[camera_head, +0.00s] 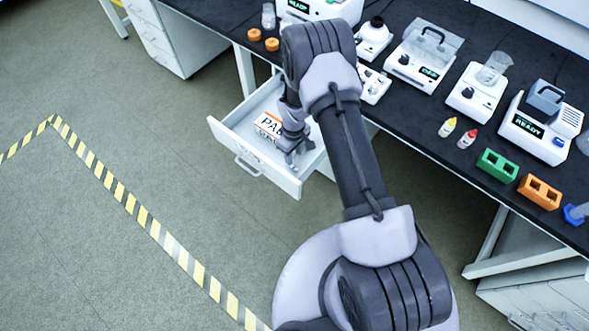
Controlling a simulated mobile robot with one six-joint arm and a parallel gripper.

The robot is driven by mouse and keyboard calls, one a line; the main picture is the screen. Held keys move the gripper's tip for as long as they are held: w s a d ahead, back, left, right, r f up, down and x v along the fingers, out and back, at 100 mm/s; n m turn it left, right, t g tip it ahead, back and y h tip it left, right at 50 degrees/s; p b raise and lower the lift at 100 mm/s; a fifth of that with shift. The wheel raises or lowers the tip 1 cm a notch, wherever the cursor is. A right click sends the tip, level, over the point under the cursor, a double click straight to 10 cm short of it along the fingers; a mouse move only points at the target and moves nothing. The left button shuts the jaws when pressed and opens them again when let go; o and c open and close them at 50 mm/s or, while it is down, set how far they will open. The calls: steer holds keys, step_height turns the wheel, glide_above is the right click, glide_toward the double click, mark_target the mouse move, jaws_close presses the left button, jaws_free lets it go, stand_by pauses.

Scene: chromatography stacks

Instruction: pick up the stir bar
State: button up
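My gripper (292,158) reaches down into an open white drawer (225,133) under the black bench. Its fingers are at the drawer's front right, and whether they are open or shut is too small to tell. A box with an orange band and the letters "PA" (268,124) lies in the drawer, just left of my gripper. I cannot make out a stir bar; part of the drawer is hidden behind my arm.
The black bench top (420,130) holds white instruments, two small dropper bottles (447,127), a green block (497,165) and an orange block (539,191). Two orange caps (254,34) lie near its left edge. The floor to the left is clear, with striped tape (150,224).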

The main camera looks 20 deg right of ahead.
mark_target(294, 167)
steer(key=f+b, duration=0.1)
steer(key=f, duration=0.3)
steer(key=f+b, duration=0.2)
steer(key=f, duration=0.3)
steer(key=shift+w+d+b, duration=0.1)
steer(key=shift+w+b, duration=0.1)
steer(key=shift+b, duration=0.1)
steer(key=shift+r, duration=0.15)
steer(key=shift+c, duration=0.5)
jaws_close()
